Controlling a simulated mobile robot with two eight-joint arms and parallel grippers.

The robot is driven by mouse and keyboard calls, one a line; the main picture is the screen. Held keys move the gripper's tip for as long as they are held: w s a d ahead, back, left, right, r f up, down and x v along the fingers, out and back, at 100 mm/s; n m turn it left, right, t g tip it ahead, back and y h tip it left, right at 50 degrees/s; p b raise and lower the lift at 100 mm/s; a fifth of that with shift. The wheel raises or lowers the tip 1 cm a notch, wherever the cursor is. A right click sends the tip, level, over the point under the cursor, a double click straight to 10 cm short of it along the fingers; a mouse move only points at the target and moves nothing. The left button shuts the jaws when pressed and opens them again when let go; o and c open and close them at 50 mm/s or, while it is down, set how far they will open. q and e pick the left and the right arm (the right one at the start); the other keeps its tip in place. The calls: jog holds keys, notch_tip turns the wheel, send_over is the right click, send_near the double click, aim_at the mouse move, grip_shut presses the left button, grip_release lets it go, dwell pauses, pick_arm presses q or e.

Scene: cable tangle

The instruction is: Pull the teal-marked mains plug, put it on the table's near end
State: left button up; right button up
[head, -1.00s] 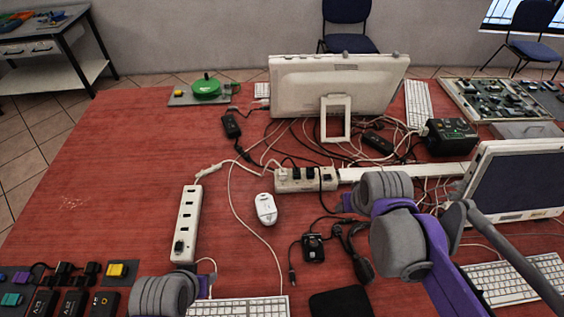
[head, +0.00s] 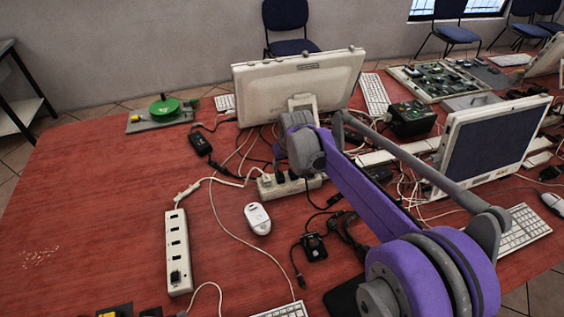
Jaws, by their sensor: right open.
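A white power strip (head: 178,252) lies on the red table (head: 90,215) at left, with a black plug (head: 175,278) at its near end. A second white power strip (head: 268,190) lies farther back, with dark plugs in it; my right arm partly covers it. I cannot make out a teal mark on any plug. My right arm reaches in from the lower right. Its gripper (head: 284,165) is over or just behind the second strip, open, its fingers mostly hidden by the arm; I cannot tell whether it touches a plug. My left gripper is out of view.
A white monitor (head: 298,85) stands behind the second strip, among tangled cables. A white mouse (head: 258,218) and a black adapter (head: 313,246) lie in front. Another monitor (head: 490,145) stands at right.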

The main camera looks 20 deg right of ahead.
aim_at(280, 175)
jog(key=x, duration=0.8)
jog(key=shift+w+f, duration=0.1)
jog(key=shift+f, duration=0.25)
grip_shut()
